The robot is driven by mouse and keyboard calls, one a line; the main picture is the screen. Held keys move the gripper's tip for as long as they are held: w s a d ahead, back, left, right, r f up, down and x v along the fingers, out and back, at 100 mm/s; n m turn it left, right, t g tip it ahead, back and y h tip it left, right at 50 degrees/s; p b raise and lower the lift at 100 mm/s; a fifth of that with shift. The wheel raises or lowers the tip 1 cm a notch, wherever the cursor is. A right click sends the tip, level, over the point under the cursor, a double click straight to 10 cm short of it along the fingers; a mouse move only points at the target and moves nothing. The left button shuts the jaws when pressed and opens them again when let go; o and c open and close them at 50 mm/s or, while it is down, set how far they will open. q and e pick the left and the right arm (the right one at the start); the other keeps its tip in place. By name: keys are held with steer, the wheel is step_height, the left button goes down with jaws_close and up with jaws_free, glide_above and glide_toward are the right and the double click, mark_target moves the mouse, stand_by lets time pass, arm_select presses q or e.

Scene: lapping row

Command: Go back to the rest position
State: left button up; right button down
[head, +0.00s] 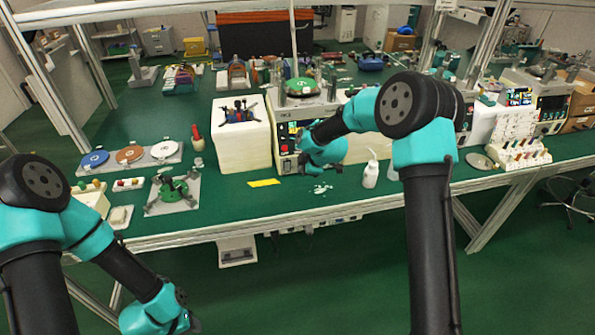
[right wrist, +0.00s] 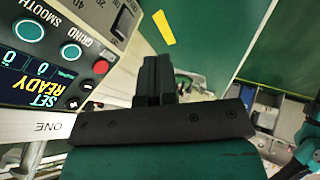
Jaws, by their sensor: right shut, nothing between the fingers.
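My right gripper (head: 305,164) is in front of the lapping machine's control panel (head: 284,148), above the bench's front part. In the right wrist view its two dark fingers (right wrist: 158,78) are together with nothing between them. The panel (right wrist: 45,65) is close at the left there, with SMOOTH and GRIND buttons, a red button and a display reading SET READY. My left arm hangs low at the bottom left of the head view, off the bench's front edge. Its gripper (head: 188,321) is small and partly hidden, so its opening cannot be told.
A yellow strip (head: 264,183) lies on the green bench, left of a white bottle (head: 370,174). A green fixture (head: 174,190) and coloured discs (head: 130,154) are on the left. A white block (head: 242,146) stands beside the machine. The floor in front is clear.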

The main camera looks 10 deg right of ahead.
steer(key=shift+s+d+r, duration=0.25)
steer(key=shift+s+r, duration=0.2)
steer(key=shift+r, duration=0.1)
steer(key=s+f+m, duration=0.1)
steer(key=s+f, duration=0.1)
steer(key=f, duration=0.1)
steer(key=s+f+m+g, duration=0.1)
steer(key=s+f+m, duration=0.1)
steer(key=s+f, duration=0.1)
steer(key=s+f+m, duration=0.1)
steer(key=s+f, duration=0.1)
steer(key=shift+s+d+f, duration=0.2)
steer(key=shift+d+f, duration=0.1)
steer(key=shift+f, duration=0.1)
steer(key=s+f+m+g, duration=0.1)
steer(key=s+f+m, duration=0.3)
steer(key=s, duration=0.5)
steer(key=s+f+m+g, duration=0.1)
steer(key=s+f+m, duration=0.3)
steer(key=s, duration=0.6)
steer(key=s+f+m+g, duration=0.2)
steer(key=s+f+m, duration=0.3)
steer(key=s, duration=0.5)
steer(key=shift+m, duration=0.7)
